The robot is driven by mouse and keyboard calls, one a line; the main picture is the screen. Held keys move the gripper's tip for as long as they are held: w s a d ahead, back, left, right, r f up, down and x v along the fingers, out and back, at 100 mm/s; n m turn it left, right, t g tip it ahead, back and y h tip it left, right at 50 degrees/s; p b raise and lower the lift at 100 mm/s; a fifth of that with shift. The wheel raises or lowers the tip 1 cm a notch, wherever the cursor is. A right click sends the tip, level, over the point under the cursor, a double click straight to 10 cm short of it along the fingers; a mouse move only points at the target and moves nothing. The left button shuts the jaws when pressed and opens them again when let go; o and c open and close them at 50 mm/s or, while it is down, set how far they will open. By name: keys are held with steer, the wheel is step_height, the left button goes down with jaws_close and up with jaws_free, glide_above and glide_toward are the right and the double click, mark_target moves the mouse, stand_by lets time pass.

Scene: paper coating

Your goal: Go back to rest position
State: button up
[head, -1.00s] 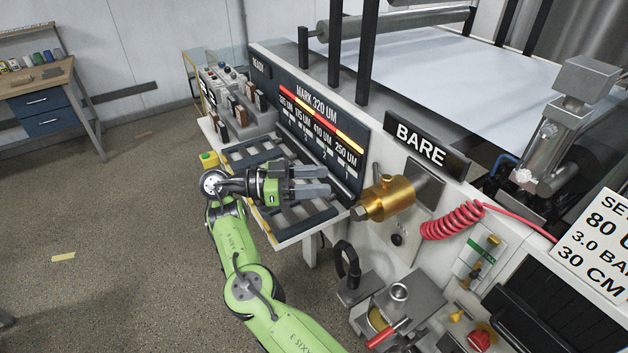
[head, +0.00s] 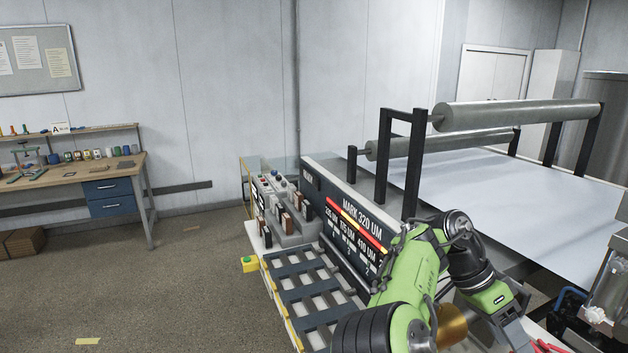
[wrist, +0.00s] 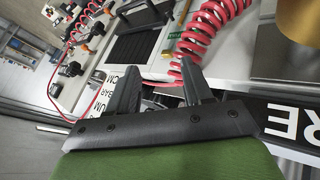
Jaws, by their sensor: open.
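My gripper (wrist: 160,85) is open and empty, with its two dark fingers apart in the wrist view. In the head view my green arm is folded at the lower right, in front of the machine. The gripper's green body (head: 492,299) hangs there, pointing down and right, and its fingertips are hard to make out.
The machine's dark slotted rack (head: 305,285) stands left of my arm, beside the MARK 320 UM panel (head: 345,215). A gold cylinder (head: 452,325) is partly hidden behind my arm. Rollers (head: 515,114) span the white sheet (head: 480,185).

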steer(key=s+a+f+n+t+y+b, duration=0.1)
steer(key=s+a+f+n+t+y, duration=0.1)
steer(key=s+a+n+t, duration=0.3)
steer(key=s+a+f+n+t+y+b, duration=0.1)
steer(key=s+a+n+t+y, duration=0.3)
steer(key=s+a+n, duration=0.7)
steer(key=shift+s+a+f+n+t, duration=0.4)
steer(key=shift+s+a+t, duration=0.5)
steer(key=shift+s, duration=0.35)
